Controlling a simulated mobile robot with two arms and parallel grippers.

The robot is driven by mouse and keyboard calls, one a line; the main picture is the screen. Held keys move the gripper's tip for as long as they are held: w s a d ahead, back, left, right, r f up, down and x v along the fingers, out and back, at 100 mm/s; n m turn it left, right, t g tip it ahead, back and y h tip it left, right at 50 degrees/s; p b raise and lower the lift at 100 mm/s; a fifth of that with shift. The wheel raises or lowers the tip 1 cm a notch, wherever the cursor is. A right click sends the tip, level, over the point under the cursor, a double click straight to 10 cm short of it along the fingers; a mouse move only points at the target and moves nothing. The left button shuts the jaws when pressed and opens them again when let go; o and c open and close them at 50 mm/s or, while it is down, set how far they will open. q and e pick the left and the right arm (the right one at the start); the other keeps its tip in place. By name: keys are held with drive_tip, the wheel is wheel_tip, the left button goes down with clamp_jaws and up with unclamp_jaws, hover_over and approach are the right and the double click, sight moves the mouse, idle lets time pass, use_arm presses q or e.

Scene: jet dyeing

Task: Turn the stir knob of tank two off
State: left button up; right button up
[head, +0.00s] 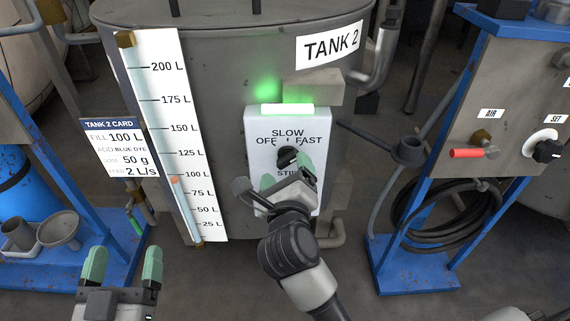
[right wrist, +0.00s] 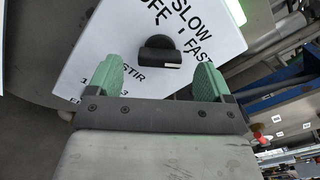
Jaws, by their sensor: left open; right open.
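The tank 2 (head: 225,60) stands in the middle of the head view. On its front is a white stir panel (head: 258,130) marked OFF, SLOW, FAST and STIR. My left gripper (head: 123,264) is open and empty at lower left.
A lit green-white lamp (head: 287,109) tops the panel. A level gauge (head: 170,120) and the tank 2 card (head: 115,145) are left of it. A blue-framed control stand (head: 510,100) with a red handle (head: 467,153) and a coiled hose (head: 440,215) stands right.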

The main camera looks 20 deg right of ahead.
sight(286, 162)
drive_tip(key=shift+x, duration=1.7)
use_arm(q)
drive_tip(key=shift+s+d+r+t+h, duration=0.1)
drive_tip(key=shift+s+r+t+h, duration=0.1)
drive_tip(key=shift+r+t, duration=0.25)
drive_tip(key=shift+s+r+t+h, duration=0.2)
drive_tip(key=shift+r+t, duration=0.15)
drive_tip(key=shift+r, duration=0.15)
drive_tip(key=shift+w, duration=0.1)
use_arm(e)
drive_tip(key=c, duration=0.9)
